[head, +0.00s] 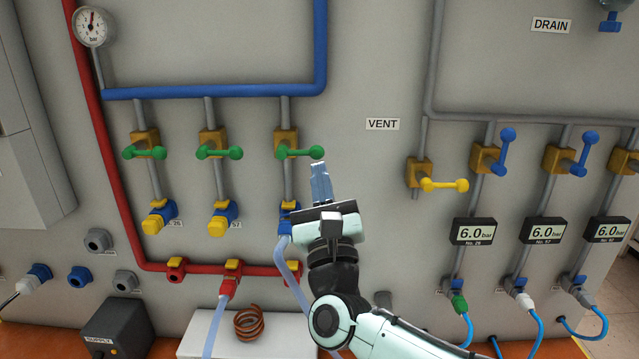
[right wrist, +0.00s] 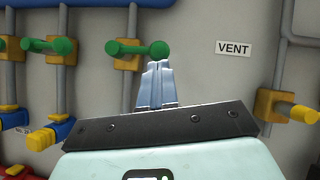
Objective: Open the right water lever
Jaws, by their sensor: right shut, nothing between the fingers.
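Three green levers sit on brass valves below the blue pipe (head: 210,92). The rightmost green lever (head: 299,152) lies level, its ball end pointing right; it also shows in the right wrist view (right wrist: 137,48). The middle green lever (head: 220,153) and the left green lever (head: 144,153) are level too. My right gripper (head: 319,166) is shut and empty, its fingertips just below the ball end of the rightmost lever. It also shows in the right wrist view (right wrist: 158,65). I cannot tell whether the tips touch the ball. My left gripper is out of view.
A yellow lever (head: 444,185) lies level right of the VENT label (head: 382,124). Blue levers (head: 504,150) stand tilted upward further right, above pressure displays (head: 473,231). A hose (head: 293,275) hangs below the right valve, beside my arm. The panel around the VENT label is clear.

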